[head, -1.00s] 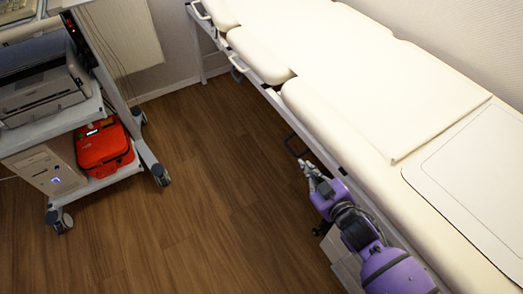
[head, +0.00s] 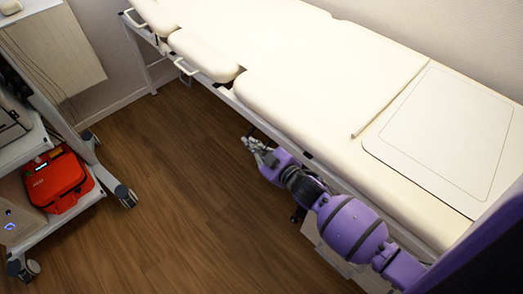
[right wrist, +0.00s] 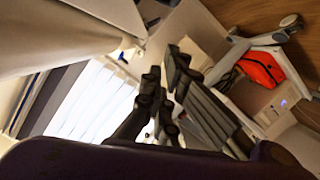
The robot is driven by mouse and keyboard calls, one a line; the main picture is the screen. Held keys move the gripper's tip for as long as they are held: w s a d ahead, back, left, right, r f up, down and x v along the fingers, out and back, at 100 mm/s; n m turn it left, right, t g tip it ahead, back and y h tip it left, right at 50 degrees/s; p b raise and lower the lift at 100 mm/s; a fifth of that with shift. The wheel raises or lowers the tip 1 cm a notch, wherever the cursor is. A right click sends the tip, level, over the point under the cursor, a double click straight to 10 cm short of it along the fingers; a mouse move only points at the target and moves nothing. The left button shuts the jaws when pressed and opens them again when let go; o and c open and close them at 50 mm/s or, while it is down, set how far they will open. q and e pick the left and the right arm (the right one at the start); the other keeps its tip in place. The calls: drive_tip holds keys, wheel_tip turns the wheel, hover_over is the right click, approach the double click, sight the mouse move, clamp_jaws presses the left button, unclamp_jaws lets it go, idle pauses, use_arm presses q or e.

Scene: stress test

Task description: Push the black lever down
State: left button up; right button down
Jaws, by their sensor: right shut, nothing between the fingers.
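The padded cream treatment bed (head: 330,75) runs diagonally across the head view. My right gripper (head: 252,144) is at the bed's near long side, by the metal frame below the padding. It is shut and empty. A thin dark piece, probably the black lever (head: 252,130), shows just behind the fingertips under the bed edge. It is mostly hidden by the gripper, and I cannot tell whether they touch. In the right wrist view the dark fingers (right wrist: 163,66) point up the picture, and I cannot make out the lever there. My left gripper is not in view.
A wheeled cart (head: 100,170) carrying a red case (head: 57,180) stands at the left. White handles (head: 186,68) stick out from the bed frame farther along. A pale cabinet (head: 325,245) stands under the bed below my right arm. The wooden floor (head: 190,200) between is clear.

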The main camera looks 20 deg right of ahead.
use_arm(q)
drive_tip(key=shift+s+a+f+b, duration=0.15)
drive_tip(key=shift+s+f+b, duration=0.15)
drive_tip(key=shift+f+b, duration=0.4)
use_arm(e)
drive_tip(key=w+f, duration=0.4)
drive_tip(key=shift+w+d+f, duration=0.2)
drive_tip(key=shift+w+d, duration=0.15)
drive_tip(key=shift+d, duration=0.1)
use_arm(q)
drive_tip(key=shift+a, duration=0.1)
use_arm(e)
drive_tip(key=shift+f, duration=0.1)
